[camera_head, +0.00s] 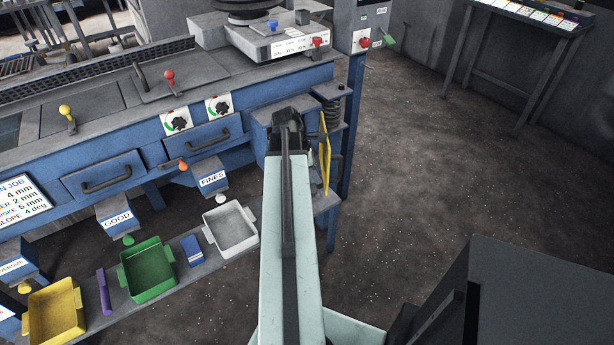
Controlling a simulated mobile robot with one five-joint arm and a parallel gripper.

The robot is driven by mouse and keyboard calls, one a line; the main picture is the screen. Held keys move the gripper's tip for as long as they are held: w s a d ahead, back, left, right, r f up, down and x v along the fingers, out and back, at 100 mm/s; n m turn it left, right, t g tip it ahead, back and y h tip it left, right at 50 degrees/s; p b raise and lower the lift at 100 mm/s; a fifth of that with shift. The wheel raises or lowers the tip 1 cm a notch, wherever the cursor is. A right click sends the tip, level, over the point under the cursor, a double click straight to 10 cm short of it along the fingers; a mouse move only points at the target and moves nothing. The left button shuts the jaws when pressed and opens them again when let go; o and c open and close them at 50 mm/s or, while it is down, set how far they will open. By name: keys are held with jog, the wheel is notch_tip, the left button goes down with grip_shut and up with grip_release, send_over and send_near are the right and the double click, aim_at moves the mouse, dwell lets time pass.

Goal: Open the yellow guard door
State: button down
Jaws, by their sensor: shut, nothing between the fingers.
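The yellow guard door (326,155) shows as a narrow upright yellow panel at the right end of the blue machine, just right of my arm's far end. It is seen nearly edge-on, and I cannot tell how far it stands open. Its left side is partly hidden by my arm, and no handle can be made out. My gripper (287,118) is at the far end of my pale arm, a dark shape left of the door in the picture. Its jaws are shut and empty, though the fingertips are hard to make out. I cannot tell if it touches the door.
A dark coil spring (331,115) and a blue post with a grey control box (362,25) stand by the door. Green (147,270), white (231,230) and yellow (55,312) trays sit on a low shelf at left.

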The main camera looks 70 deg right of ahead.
jog(key=shift+s+d+r, duration=0.1)
jog(key=shift+s+d, duration=0.2)
jog(key=shift+s, duration=0.25)
